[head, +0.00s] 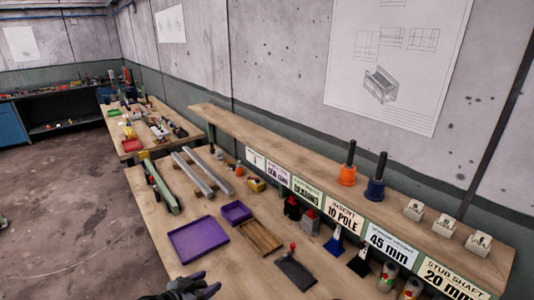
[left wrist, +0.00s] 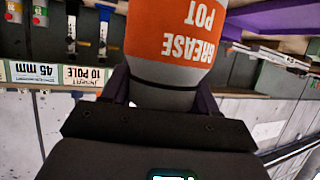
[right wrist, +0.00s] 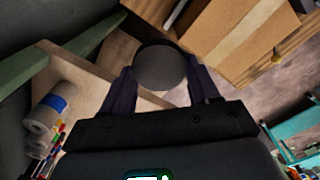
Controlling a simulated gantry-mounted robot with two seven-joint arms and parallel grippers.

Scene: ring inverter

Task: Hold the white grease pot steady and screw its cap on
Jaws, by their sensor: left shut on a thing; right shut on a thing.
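The grease pot (left wrist: 172,32) shows in the left wrist view, with an orange label whose text is upside down and a pale grey-white body. My left gripper (left wrist: 162,92) is shut on its pale part. In the head view my left gripper (head: 198,285) shows at the bottom edge, and the pot is out of sight there. In the right wrist view a dark grey round cap (right wrist: 161,67) sits between the fingers of my right gripper (right wrist: 163,84), which is shut on it. The right gripper is not in the head view. No view shows the pot and cap together.
A purple tray (head: 198,240), a smaller purple bin (head: 236,212) and a wooden tray (head: 259,237) lie on the workbench. A labelled shelf (head: 300,152) runs along the wall, with several tools and parts below. Bare bench top lies around the trays.

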